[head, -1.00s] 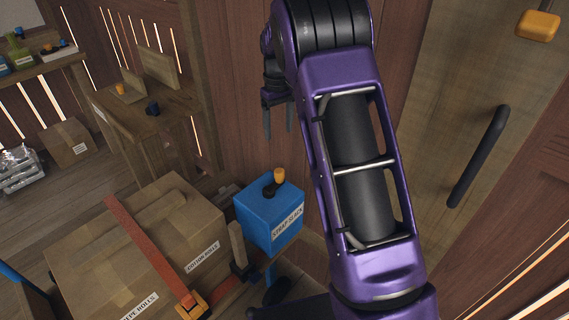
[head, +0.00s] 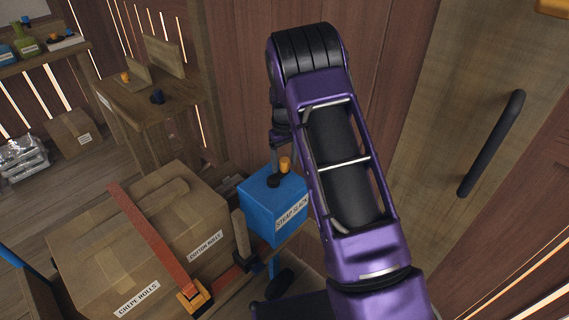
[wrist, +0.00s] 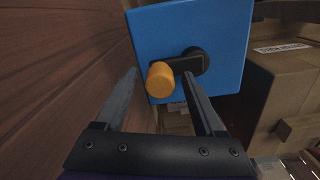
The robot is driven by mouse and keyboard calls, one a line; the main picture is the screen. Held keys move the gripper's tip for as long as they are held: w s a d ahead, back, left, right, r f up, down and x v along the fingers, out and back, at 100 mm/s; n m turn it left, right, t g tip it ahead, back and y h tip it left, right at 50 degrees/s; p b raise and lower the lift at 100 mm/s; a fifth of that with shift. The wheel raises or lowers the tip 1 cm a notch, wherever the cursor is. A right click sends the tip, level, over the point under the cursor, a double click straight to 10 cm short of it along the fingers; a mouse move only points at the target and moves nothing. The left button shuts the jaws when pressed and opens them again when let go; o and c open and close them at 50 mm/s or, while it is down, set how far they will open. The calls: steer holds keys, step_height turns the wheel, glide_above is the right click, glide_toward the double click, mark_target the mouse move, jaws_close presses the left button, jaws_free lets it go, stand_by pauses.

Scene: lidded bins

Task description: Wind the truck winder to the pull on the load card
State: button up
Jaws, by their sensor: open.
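The winder is a blue box (head: 258,213) labelled "STRAP SLACK", with a black crank (head: 273,181) and an orange knob (head: 285,164) on top. In the wrist view the blue box (wrist: 222,30) fills the upper middle, with the orange knob (wrist: 160,79) on the end of the black crank arm. My gripper (wrist: 160,80) is open; the knob shows between its two fingers, and I cannot tell how far beyond the fingertips it is. In the head view my gripper (head: 277,160) is mostly hidden behind my arm, right at the crank. I cannot make out a load card.
Large cartons (head: 85,250) labelled "CREPE ROLLS" and "COTTON ROLLS" stand left of the winder under an orange strap (head: 148,232). A wooden wall rises close beside my gripper. A wooden table (head: 150,102) stands behind, and a door handle (head: 492,143) is at right.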

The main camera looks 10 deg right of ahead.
steer(key=shift+f, duration=0.2)
jaws_close()
stand_by(0.3)
steer(key=shift+d, duration=0.1)
steer(key=s+m, duration=0.1)
steer(key=m, duration=0.3)
steer(key=shift+s+d+p, duration=0.35)
steer(key=shift+s+p, duration=0.05)
steer(key=s+m, duration=0.1)
steer(key=m, duration=0.1)
steer(key=s+m+p, duration=0.1)
steer(key=m, duration=0.1)
steer(key=shift+m, duration=0.4)
steer(key=m, duration=0.1)
steer(key=s+m, duration=0.1)
steer(key=m, duration=0.1)
steer(key=shift+s+a+r+m+p, duration=0.1)
steer(key=shift+s+a+m+p, duration=0.1)
steer(key=shift+m+p, duration=0.15)
steer(key=shift+s+a+m+p, duration=0.3)
steer(key=shift+s+m+p, duration=0.05)
steer(key=shift+m, duration=0.75)
steer(key=shift+s+a+m+p, duration=0.25)
steer(key=shift+s+m+p, duration=0.1)
steer(key=shift+m, duration=0.7)
